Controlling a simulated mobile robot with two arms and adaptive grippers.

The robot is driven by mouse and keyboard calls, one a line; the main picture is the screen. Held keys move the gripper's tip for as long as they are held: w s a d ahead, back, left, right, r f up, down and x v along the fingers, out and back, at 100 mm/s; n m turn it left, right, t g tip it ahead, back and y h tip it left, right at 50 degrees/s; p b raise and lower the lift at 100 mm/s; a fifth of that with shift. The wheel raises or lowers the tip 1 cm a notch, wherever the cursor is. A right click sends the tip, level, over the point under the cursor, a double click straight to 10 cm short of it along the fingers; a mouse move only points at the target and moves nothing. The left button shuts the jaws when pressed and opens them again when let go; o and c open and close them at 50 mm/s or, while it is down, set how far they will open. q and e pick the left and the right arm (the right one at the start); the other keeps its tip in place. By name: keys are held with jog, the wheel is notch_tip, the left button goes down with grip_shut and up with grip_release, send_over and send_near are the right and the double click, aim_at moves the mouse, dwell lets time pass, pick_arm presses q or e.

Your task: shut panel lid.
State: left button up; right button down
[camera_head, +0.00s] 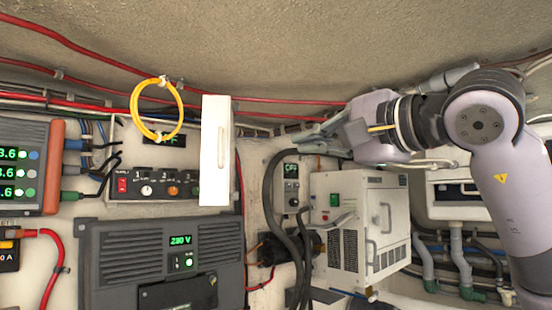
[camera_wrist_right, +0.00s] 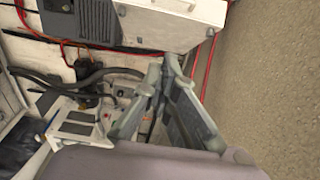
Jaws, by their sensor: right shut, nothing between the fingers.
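The panel lid (camera_head: 216,150) is a white, upright slab with a slim handle on its face. It stands open, jutting out at the right edge of the switch panel (camera_head: 150,185), whose switches and knobs show. My right gripper (camera_head: 283,141) reaches in from the right, to the right of the lid with a gap between them, at about mid-lid height. In the right wrist view, the gripper's fingers (camera_wrist_right: 163,68) are closed together and empty. A white surface with a handle, apparently the lid (camera_wrist_right: 180,18), lies beyond the fingertips. My left gripper is not in view.
A yellow cable loop (camera_head: 157,108) hangs left of the lid. A dark grey 230 V unit (camera_head: 160,260) is below. A white vented box (camera_head: 362,225) and black hoses (camera_head: 272,190) lie under my right arm. Red cables run along the wall above.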

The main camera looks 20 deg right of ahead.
jog(key=p, duration=0.2)
send_near(227, 154)
jog(key=p+x, duration=0.3)
jog(key=x, duration=0.1)
jog(key=shift+w+r+p, duration=0.2)
jog(key=shift+w+p, duration=0.05)
jog(key=shift+p, duration=0.05)
jog(key=shift+a, duration=0.15)
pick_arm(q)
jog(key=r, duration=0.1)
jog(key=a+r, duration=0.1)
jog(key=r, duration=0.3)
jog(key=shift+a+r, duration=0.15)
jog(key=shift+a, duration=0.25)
pick_arm(e)
jog(key=shift+w+f, duration=0.15)
